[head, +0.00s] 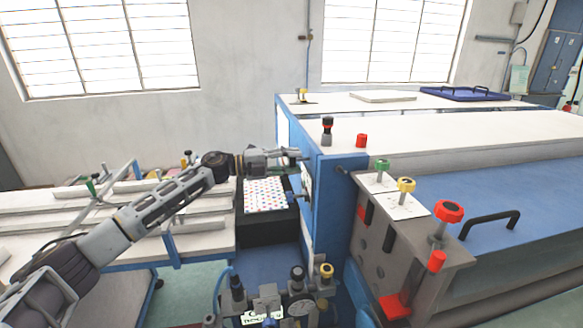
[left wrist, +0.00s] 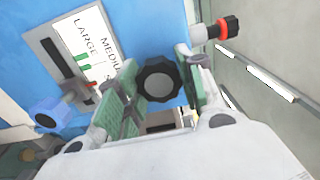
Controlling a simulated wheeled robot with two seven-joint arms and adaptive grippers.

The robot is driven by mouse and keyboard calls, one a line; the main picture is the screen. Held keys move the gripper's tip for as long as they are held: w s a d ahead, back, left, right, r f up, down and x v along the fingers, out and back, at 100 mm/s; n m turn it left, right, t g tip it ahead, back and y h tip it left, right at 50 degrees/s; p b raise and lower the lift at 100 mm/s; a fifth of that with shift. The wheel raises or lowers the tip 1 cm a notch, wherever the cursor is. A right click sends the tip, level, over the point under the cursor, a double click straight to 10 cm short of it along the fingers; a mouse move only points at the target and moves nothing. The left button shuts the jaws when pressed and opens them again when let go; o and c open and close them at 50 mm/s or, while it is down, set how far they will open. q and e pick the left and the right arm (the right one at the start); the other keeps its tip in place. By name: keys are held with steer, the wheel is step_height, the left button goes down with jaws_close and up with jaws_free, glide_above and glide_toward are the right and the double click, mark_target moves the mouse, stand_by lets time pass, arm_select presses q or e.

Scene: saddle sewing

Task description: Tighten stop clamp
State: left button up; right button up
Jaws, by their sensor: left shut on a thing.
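My left gripper (head: 297,157) reaches in from the left to the side of the blue machine frame (head: 338,215). In the left wrist view its two green-padded fingers (left wrist: 159,88) stand on either side of a black lobed knob (left wrist: 158,80) and are shut on it. This knob is on the blue panel (left wrist: 130,22); I cannot tell how tight it is. Beside it, a size label (left wrist: 88,42) reads LARGE and MEDIUM, partly covered by the finger. A blue knob (left wrist: 52,112) sits by the slot at the left. My right gripper is not in view.
A red and black knob (left wrist: 229,27) sticks out beyond the right finger. In the head view, a dotted sheet (head: 265,195) lies below my gripper, and gauges (head: 299,308) stand lower down. Red, green and yellow knobs (head: 449,211) top the grey bracket at right.

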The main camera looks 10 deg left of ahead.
arm_select(q)
steer(key=shift+f+m, duration=0.2)
steer(key=shift+m, duration=0.2)
steer(key=m+b, duration=0.4)
steer(key=shift+f, duration=0.1)
steer(key=shift+m+b, duration=1.1)
steer(key=shift+b, duration=0.05)
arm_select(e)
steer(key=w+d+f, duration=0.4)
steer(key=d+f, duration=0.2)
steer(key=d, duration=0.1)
arm_select(q)
steer(key=m+b, duration=0.6)
steer(key=shift+f+m, duration=0.1)
steer(key=shift+m, duration=0.3)
steer(key=shift+w+m+b, duration=0.1)
steer(key=shift+m+b, duration=0.4)
steer(key=shift+b, duration=0.1)
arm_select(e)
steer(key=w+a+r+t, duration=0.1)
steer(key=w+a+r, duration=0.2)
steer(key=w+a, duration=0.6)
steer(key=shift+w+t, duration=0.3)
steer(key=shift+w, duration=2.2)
arm_select(q)
steer(key=o, duration=0.9)
steer(key=shift+o, duration=0.6)
steer(key=shift+r, duration=0.2)
